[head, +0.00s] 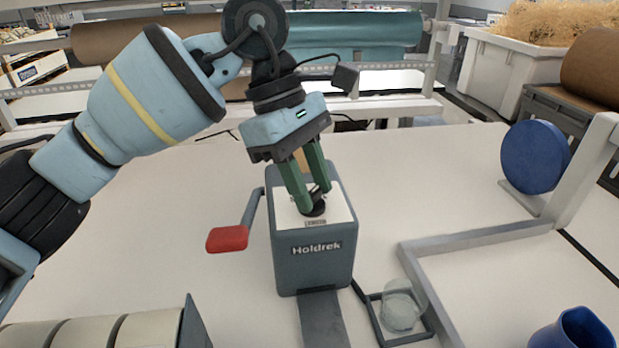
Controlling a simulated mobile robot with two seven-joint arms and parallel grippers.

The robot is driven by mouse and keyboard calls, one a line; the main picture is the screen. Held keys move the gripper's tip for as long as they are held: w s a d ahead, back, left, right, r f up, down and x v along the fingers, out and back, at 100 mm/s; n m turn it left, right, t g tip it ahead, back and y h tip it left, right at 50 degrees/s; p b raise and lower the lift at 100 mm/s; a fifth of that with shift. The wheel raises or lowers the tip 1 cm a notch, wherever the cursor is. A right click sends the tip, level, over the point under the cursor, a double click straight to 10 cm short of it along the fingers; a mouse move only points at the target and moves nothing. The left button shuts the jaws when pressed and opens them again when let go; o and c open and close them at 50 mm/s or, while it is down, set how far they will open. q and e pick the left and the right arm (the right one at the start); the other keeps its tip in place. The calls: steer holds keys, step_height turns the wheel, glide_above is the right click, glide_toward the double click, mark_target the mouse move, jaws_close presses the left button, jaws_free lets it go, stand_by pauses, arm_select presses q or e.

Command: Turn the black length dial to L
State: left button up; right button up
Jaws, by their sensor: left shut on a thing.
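The grey Holdrek machine (312,270) stands upright on the white table in the middle of the head view, with a pale top panel. The black length dial (319,209) sits on that panel, partly hidden by the fingers. My left gripper (313,204) reaches down from above with its green fingers on either side of the dial, shut on it. The marks around the dial are too small and too covered to read, so I cannot tell its setting. My right gripper is not in view.
A lever with a red handle (227,239) sticks out at the machine's left. A small tray with a clear glass (399,311) stands at its right front. A grey frame (480,240), a blue disc (535,155) and a blue cup (575,330) are at the right.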

arm_select(q)
steer(key=shift+m, duration=0.3)
steer(key=o, duration=1)
steer(key=shift+v, duration=3.9)
